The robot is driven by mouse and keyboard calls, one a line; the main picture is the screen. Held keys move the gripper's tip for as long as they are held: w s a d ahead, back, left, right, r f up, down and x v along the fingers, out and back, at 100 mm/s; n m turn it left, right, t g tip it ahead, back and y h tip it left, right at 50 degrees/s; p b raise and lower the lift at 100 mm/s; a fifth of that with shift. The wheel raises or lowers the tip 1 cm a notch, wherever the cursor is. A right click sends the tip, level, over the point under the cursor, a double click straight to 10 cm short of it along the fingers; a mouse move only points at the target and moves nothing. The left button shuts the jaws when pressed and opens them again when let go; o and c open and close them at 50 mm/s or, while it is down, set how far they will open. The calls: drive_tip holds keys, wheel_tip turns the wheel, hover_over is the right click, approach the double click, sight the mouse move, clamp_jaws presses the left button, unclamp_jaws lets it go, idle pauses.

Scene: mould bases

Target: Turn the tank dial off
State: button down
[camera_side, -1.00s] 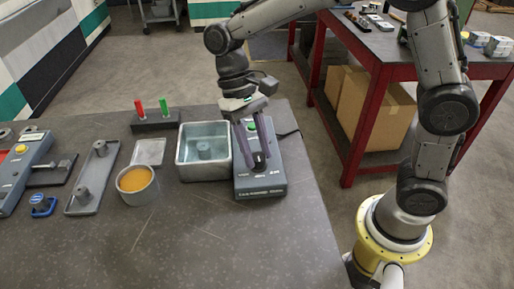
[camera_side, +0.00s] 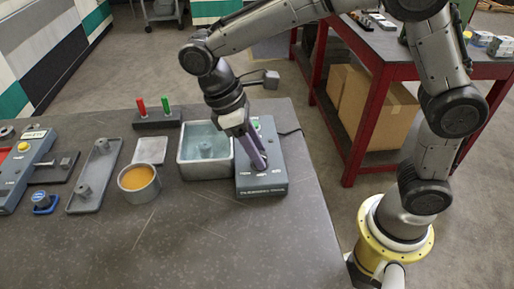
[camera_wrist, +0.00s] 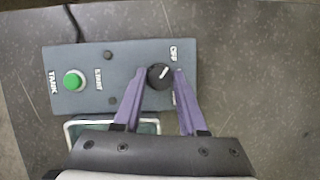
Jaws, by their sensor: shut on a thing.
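The grey tank control box (camera_side: 262,188) stands near the table's right edge, beside the metal water tank (camera_side: 206,173). In the wrist view the box (camera_wrist: 125,92) shows a green button, a TANK label and a black dial (camera_wrist: 159,77). The dial's white pointer slants up and right, toward the OFF label (camera_wrist: 174,52). Another label below is mostly hidden by a finger. My gripper (camera_wrist: 160,75) has its purple fingers on either side of the dial, shut on it. In the side view my gripper (camera_side: 260,165) reaches down onto the box and hides the dial.
A cup of orange liquid (camera_side: 139,195), a grey tray (camera_side: 75,208), a rack with red and green sticks (camera_side: 158,124) and another control box (camera_side: 24,168) stand to the left. A cable runs behind the tank box. The table's front is clear.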

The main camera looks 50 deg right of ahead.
drive_tip(key=shift+n, duration=0.6)
drive_tip(key=shift+c, duration=2.3)
unclamp_jaws()
drive_tip(key=shift+a+r, duration=0.1)
drive_tip(key=v, duration=1.3)
drive_tip(key=shift+a+r, duration=0.25)
drive_tip(key=shift+r, duration=0.05)
drive_tip(key=shift+s, duration=0.15)
